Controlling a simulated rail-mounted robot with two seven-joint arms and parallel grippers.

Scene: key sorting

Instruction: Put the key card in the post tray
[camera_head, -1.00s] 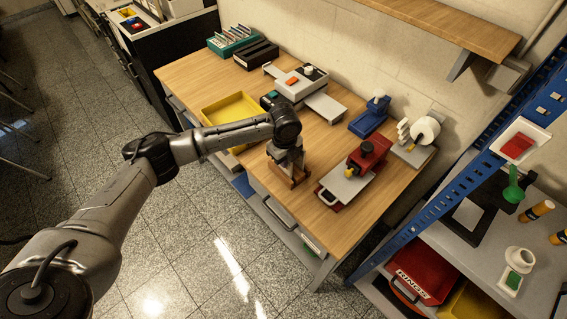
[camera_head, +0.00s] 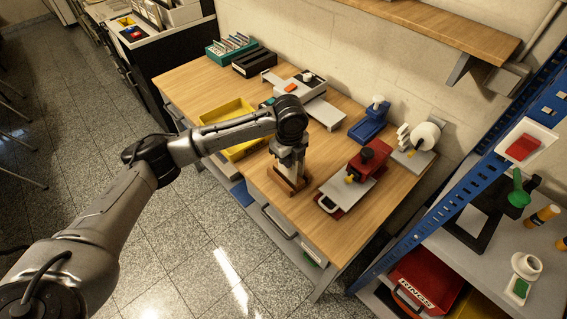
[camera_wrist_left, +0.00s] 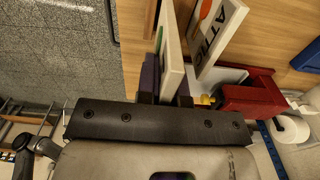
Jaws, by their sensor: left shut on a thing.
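My left gripper (camera_head: 288,168) is over the front edge of the wooden table, just above a small brown wooden stand (camera_head: 287,184). In the left wrist view its fingers (camera_wrist_left: 168,88) are shut on a thin white card (camera_wrist_left: 171,55), seen nearly edge-on with a little green on its face. A second white card (camera_wrist_left: 216,30) with an orange mark and dark letters is beside it, apart from the fingers. A yellow tray (camera_head: 243,151) lies on the table to the left of the gripper, partly hidden by my arm. I cannot tell which container is the post tray. My right gripper is not in view.
A red press (camera_head: 366,163) stands right of the gripper, with a blue stand (camera_head: 370,124) behind. A grey device (camera_head: 298,88), a black rack (camera_head: 254,61) and a teal rack (camera_head: 231,47) line the back. A blue shelf frame (camera_head: 440,206) rises at right. Table between gripper and press is clear.

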